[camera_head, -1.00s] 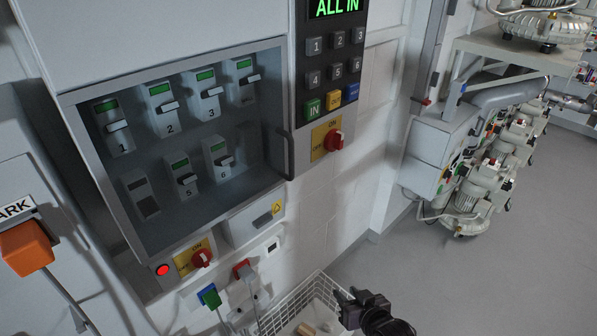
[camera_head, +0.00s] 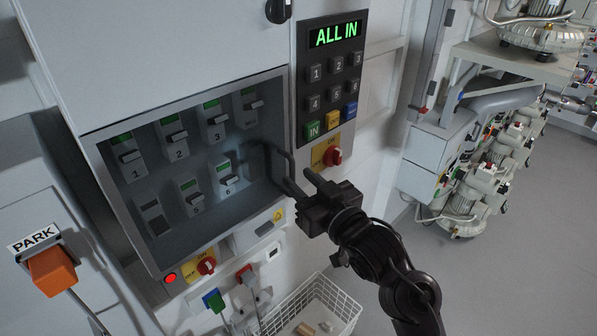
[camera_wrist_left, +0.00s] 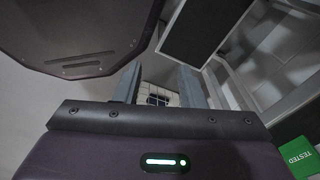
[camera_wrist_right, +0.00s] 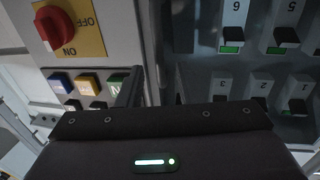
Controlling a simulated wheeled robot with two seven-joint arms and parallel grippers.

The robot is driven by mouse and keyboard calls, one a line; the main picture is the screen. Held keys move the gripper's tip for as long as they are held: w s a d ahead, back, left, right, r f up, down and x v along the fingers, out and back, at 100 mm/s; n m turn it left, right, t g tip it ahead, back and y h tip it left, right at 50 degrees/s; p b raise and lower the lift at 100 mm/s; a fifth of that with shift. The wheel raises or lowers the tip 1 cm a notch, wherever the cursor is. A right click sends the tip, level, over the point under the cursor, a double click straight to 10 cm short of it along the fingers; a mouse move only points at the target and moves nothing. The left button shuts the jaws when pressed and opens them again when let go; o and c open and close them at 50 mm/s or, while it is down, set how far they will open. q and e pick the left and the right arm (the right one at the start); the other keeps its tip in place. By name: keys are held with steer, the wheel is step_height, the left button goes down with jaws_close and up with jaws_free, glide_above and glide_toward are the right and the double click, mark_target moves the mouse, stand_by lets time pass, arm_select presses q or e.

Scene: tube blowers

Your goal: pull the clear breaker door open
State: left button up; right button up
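The clear breaker door, in a grey frame (camera_head: 122,205), covers the recessed breaker panel at the left of the head view and looks shut. Its dark handle (camera_head: 291,160) stands at the right edge of the frame. My right gripper (camera_head: 300,178) is at this handle, its fingers apart and seemingly one on each side of it; contact is unclear. The right wrist view shows breakers (camera_wrist_right: 232,35) close ahead and a dark finger (camera_wrist_right: 132,88) at the left. My left gripper (camera_wrist_left: 158,82) is outside the head view; its wrist view shows its fingers apart and empty.
Right of the door are a keypad (camera_head: 332,85) reading ALL IN and a red rotary switch (camera_head: 333,156). Below are another red switch (camera_head: 206,266), plugs and a white wire basket (camera_head: 335,308). An orange PARK plug (camera_head: 52,270) is at left. Floor at right is open.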

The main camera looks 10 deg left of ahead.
steer(key=shift+x, duration=0.85)
jaws_close()
